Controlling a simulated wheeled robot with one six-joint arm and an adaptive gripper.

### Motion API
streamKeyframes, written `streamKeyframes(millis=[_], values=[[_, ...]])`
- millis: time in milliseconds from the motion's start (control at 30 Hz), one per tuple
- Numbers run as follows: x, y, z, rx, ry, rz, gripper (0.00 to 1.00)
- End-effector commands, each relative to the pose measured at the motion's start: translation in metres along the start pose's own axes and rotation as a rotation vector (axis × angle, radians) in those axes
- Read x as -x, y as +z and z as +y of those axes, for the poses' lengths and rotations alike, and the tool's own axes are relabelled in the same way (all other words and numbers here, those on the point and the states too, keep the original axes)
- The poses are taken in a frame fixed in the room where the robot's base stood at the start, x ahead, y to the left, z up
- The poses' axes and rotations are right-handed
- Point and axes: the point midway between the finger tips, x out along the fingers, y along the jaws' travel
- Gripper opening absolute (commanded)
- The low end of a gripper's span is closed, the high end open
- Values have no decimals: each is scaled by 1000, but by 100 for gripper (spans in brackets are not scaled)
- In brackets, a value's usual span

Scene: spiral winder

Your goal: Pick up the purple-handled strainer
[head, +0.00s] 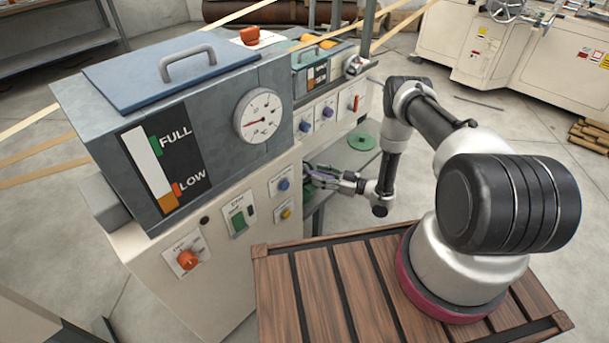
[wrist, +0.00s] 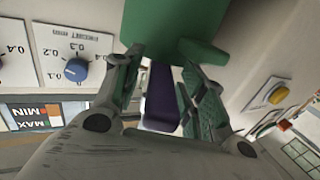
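The purple handle of the strainer (wrist: 162,98) shows in the wrist view between the two fingers of my gripper (wrist: 163,72). The fingers stand apart, one on each side of the handle, with a narrow gap on the left. The right finger is close to the handle, and I cannot tell whether it touches. In the head view my gripper (head: 328,178) reaches beside the grey machine, and a small purple strip (head: 322,174) shows at its fingers. The strainer's bowl cannot be made out.
The grey machine (head: 225,112), with gauge, knobs and buttons, stands close left of my gripper. A green disc (head: 361,141) lies on a shelf behind. A green part (wrist: 165,30) is just beyond the fingertips. A slatted wooden platform (head: 315,290) is in front.

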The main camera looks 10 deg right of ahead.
Motion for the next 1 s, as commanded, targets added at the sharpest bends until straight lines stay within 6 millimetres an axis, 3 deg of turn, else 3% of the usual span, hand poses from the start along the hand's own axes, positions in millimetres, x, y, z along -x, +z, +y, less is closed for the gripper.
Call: streamKeyframes(millis=[33, 200, 633, 1000], values=[[0, 0, 0, 0, 0, 0, 26], [0, 0, 0, 0, 0, 0, 0], [3, -8, 3, 1, 1, 0, 0], [3, -60, 4, 2, 0, 0, 0]])
